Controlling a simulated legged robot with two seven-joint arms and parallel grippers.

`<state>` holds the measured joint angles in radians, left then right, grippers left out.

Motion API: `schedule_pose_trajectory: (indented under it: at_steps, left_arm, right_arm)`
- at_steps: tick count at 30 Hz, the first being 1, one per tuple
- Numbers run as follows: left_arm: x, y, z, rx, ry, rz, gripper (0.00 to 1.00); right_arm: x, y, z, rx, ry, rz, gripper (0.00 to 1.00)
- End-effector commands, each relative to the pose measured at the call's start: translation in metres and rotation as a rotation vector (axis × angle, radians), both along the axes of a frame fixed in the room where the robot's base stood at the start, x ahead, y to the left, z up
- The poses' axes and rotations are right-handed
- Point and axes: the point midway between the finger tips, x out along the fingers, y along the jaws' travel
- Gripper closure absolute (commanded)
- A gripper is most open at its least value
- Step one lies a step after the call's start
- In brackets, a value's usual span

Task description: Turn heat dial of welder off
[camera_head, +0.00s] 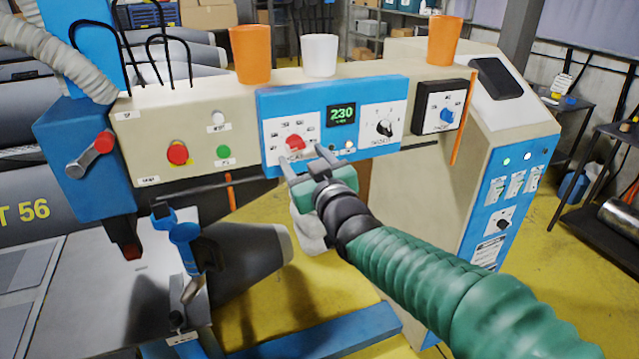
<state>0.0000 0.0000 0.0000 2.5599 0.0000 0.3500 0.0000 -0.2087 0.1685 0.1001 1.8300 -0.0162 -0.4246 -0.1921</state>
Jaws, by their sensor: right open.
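The welder's beige control panel (142,133) crosses the middle of the view, with a blue section (300,100) and a display (341,114) reading 230. A red dial (294,142) sits on a white plate left of the display; its small labels cannot be read. A black dial (384,128) is right of the display, and a blue dial (447,116) is on a black plate farther right. My right gripper (303,158) is open and empty just below the red dial, its fingers pointing at the panel. Contact cannot be told. My left gripper is not in view.
A red button (177,153) and a green button (224,152) are left of the blue section. Two orange cups (251,54) (444,41) and a white cup (320,55) stand on top. A blue lever unit (186,245) is below left. Yellow floor shows beneath.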

Motion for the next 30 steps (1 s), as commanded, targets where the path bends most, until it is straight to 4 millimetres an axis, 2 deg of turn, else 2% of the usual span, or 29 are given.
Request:
schedule_pose_trajectory:
  at_steps: [3,9,15,19,27,29,30]
  left_arm:
    - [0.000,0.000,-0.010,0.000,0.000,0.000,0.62]
    - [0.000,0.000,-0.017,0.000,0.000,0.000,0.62]
    - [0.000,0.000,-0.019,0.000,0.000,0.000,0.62]
    - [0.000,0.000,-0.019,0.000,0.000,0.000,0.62]
    - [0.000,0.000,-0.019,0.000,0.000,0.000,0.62]
    - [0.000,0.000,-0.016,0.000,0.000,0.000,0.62]
    - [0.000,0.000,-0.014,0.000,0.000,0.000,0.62]
  right_arm:
    - [-0.034,-0.011,-0.001,-0.001,-0.005,0.000,0.41]
    - [-0.089,-0.029,-0.001,-0.001,-0.004,0.000,0.41]
    - [-0.124,-0.040,-0.002,-0.002,0.002,0.002,0.41]
    - [-0.131,-0.042,-0.002,-0.001,0.004,0.001,0.41]
    - [-0.130,-0.043,-0.003,-0.002,0.009,-0.001,0.41]
    - [-0.128,-0.047,-0.012,-0.005,0.038,-0.010,0.41]
    - [-0.126,-0.052,-0.024,-0.011,0.079,-0.024,0.41]
